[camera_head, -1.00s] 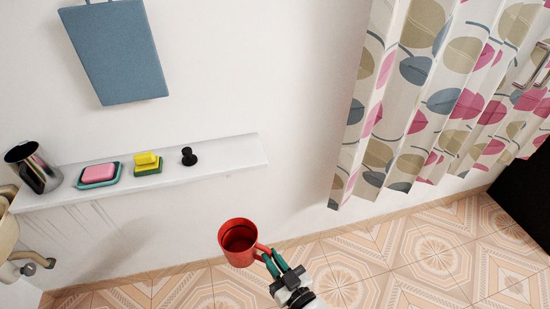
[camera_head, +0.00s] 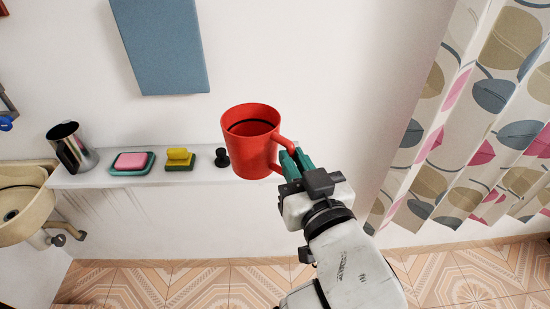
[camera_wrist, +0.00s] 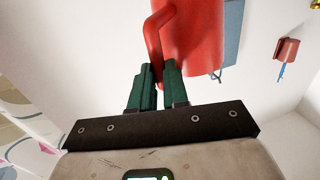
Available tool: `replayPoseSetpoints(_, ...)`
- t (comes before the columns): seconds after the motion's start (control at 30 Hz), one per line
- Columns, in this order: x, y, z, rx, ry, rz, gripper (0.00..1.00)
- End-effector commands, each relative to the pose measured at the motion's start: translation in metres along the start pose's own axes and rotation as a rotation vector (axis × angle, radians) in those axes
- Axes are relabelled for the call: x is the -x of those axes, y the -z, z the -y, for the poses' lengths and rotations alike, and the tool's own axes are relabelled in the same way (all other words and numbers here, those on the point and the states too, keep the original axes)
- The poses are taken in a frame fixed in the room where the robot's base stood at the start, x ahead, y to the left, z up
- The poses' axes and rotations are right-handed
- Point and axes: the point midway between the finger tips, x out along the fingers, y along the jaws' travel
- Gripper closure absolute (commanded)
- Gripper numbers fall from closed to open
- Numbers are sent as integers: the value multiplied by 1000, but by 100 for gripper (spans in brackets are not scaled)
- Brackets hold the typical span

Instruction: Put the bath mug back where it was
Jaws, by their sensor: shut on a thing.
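The red bath mug (camera_head: 249,155) is upright in the head view, its dark opening facing up and its handle to the right. My gripper (camera_head: 290,163) has its green fingers shut on the mug's handle. In the wrist view the fingers (camera_wrist: 155,85) close around the red handle, and the mug (camera_wrist: 196,35) fills the top centre. In the head view the mug appears in front of the right part of the white wall shelf (camera_head: 203,178) and hides some of it. I cannot tell how far the mug is from the shelf.
On the shelf stand a metal cup (camera_head: 74,148), a pink soap on a teal dish (camera_head: 131,163), a yellow and green sponge (camera_head: 179,159) and a small black object (camera_head: 222,157). A sink (camera_head: 22,205) is at the left, a curtain (camera_head: 480,130) at the right. A blue towel (camera_head: 163,45) hangs above.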

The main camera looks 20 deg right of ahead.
Motion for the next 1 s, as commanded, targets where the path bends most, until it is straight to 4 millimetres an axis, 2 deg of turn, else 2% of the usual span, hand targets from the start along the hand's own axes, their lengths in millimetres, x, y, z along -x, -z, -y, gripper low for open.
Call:
replayPoseSetpoints(0.17, -26, -10, -17, 2, -7, 3, 100)
replayPoseSetpoints(0.43, -80, -36, -49, 1, -6, 4, 100)
replayPoseSetpoints(0.6, -100, -69, -60, 2, -4, 4, 100)
replayPoseSetpoints(0.93, -119, -94, -71, 1, -3, 3, 100)
replayPoseSetpoints(1.0, -120, -107, -71, 0, -3, 5, 100)
